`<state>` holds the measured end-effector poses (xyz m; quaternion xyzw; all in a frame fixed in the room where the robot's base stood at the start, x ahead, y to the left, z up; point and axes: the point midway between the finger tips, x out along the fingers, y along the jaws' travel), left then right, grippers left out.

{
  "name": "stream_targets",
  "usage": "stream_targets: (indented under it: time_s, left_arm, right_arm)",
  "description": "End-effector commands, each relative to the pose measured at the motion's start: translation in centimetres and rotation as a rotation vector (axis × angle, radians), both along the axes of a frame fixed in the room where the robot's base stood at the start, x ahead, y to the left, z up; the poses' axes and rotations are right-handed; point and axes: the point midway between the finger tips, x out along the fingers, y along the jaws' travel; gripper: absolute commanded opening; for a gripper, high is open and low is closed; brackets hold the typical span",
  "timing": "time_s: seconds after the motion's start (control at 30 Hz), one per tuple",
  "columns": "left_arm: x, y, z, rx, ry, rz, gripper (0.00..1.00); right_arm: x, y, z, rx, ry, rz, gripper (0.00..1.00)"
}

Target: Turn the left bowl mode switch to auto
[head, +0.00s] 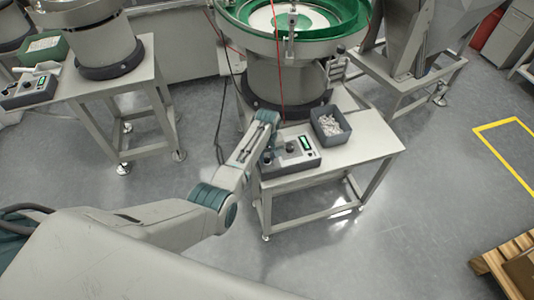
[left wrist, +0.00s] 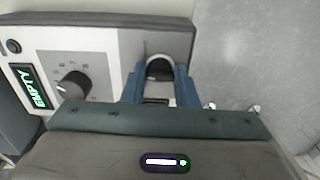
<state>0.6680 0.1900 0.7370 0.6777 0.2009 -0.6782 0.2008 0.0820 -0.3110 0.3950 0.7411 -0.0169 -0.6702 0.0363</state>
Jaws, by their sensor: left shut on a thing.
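A grey control box (head: 308,160) stands on the table's left part in the head view. The left wrist view shows its pale panel (left wrist: 105,50) close up, with a green display reading EMPTY (left wrist: 31,86) and a black dial (left wrist: 72,85) with tick marks. My left gripper (head: 267,148) is over the left end of the box. In the left wrist view its two blue fingers (left wrist: 158,85) are shut on a round dark switch (left wrist: 159,67) with a silver ring. The fingers hide part of the switch and its labels, so its setting cannot be read. My right gripper is not in view.
A dark bin of pale parts (head: 330,125) stands right of the box on the table (head: 365,135). A green-rimmed bowl feeder (head: 280,75) rises behind. Another table (head: 125,85) at left carries a second feeder and control box (head: 30,90).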

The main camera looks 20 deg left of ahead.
Motion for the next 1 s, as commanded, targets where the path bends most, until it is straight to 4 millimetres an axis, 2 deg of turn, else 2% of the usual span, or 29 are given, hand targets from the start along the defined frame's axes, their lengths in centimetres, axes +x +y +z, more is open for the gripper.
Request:
stream_targets:
  time_s: [0.1,0.6,1.0]
  left_arm:
    - [0.1,0.0,0.3,0.001,-0.001,0.111,0.04]
    - [0.1,0.1,0.2,0.001,-0.001,0.563,0.04]
    - [0.1,0.1,0.1,0.001,-0.002,0.775,0.04]
  right_arm:
    - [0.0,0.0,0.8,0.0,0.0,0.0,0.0]
    - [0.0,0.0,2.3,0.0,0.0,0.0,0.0]
    - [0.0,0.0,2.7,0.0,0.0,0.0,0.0]
